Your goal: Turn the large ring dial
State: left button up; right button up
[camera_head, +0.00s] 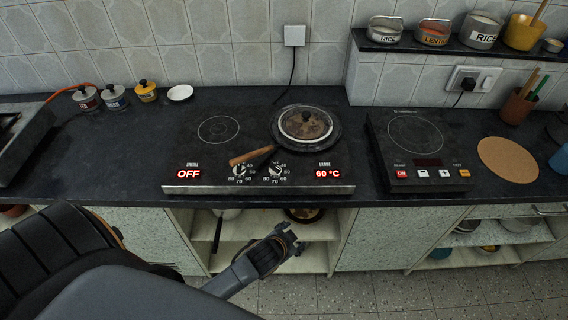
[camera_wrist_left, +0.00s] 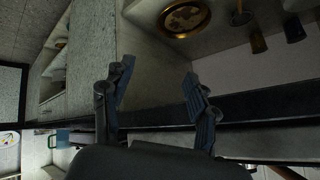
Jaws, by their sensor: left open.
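The large ring dial (camera_head: 275,170) is the right one of two knobs on the front of the black double cooktop (camera_head: 180,150). The "LARGE" display (camera_head: 328,173) beside it reads 60 °C. The single ring dial (camera_head: 240,170) is to its left, and its display (camera_head: 188,174) reads OFF. A lidded pan (camera_head: 305,125) sits on the large ring, its wooden handle (camera_head: 252,155) reaching left just above the dials. My left gripper (camera_head: 289,238) is open and empty, below and in front of the counter edge. Its two fingers are apart in the left wrist view (camera_wrist_left: 158,78).
A separate single cooktop (camera_head: 415,145) stands to the right, beside a round cork mat (camera_head: 508,158). Small jars (camera_head: 115,97) and a white dish (camera_head: 180,92) stand at the back left. Open shelves (camera_head: 310,255) holding cookware lie behind my gripper, under the counter.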

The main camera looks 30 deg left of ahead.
pick_arm(q)
jog(key=w+d+r+m+t+h, duration=0.1)
jog(key=w+d+r+m+t, duration=0.2)
jog(key=r, duration=0.7)
jog(key=w+d+r+m+t+h, duration=0.1)
jog(key=w+r+t+h, duration=0.3)
jog(key=r, duration=0.6)
jog(key=w+d+r+m+t+y, duration=0.15)
jog(key=w+r, duration=0.35)
jog(key=r, duration=0.5)
jog(key=s+d+r+m+t+h, duration=0.25)
jog(key=d+r+m+h, duration=0.2)
jog(key=r, duration=0.65)
jog(key=s+d+r+m+g+h, duration=0.1)
jog(key=d+r+m+g+h, duration=0.2)
jog(key=d+m+g+h, duration=0.95)
jog(key=m+g+y, duration=0.7)
jog(key=m+y, duration=0.4)
jog(key=y, duration=0.9)
send_over(275, 166)
notch_tip(275, 166, down, 14)
notch_tip(275, 166, down, 12)
jog(key=p, duration=0.3)
jog(key=shift+f, duration=0.95)
